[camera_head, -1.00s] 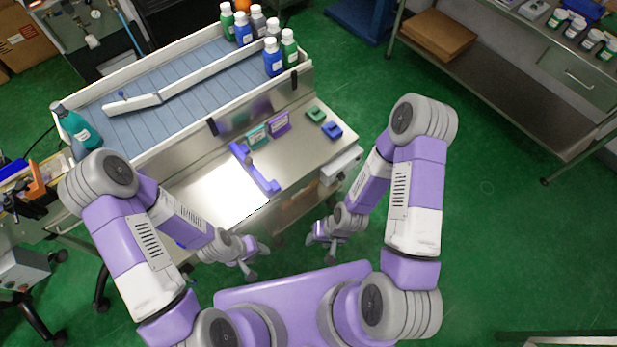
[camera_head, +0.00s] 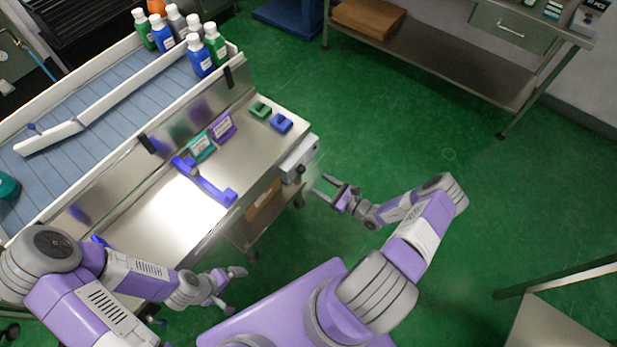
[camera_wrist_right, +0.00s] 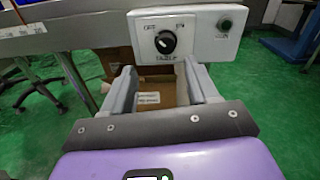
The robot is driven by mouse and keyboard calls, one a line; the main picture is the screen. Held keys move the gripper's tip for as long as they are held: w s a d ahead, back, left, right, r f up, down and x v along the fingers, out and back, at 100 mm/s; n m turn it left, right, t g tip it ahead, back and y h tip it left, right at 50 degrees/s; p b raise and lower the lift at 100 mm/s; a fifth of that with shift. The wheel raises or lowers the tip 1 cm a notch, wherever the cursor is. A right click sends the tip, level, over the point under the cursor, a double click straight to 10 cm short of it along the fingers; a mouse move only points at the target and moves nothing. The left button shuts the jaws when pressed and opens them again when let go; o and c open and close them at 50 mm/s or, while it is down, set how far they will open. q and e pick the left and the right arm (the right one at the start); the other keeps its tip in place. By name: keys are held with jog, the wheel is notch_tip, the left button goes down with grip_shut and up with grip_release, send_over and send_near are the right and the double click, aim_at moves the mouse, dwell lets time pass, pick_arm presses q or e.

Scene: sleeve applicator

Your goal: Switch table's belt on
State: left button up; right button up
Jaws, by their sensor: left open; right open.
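The belt table (camera_head: 160,225) carries a blue-grey slatted belt (camera_head: 110,100) behind its steel work surface. A white control box (camera_head: 299,157) is fixed at the table's right end. My left gripper (camera_head: 233,288) is open and empty in front of the table.
Several bottles (camera_head: 182,40) stand at the belt's far end. A blue holder (camera_head: 205,182), two small signs, a green block (camera_head: 260,110) and a blue block (camera_head: 281,123) are on the work surface. A cardboard box (camera_head: 262,200) sits below.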

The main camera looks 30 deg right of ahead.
aim_at(304, 171)
jog(key=x, duration=0.4)
jog(key=b+x, duration=0.1)
jog(key=x, duration=0.2)
jog(key=shift+w+d+r, duration=0.15)
jog(key=shift+w+d, duration=0.15)
jog(key=shift+d, duration=0.05)
jog(key=shift+c, duration=0.2)
jog(key=c, duration=1)
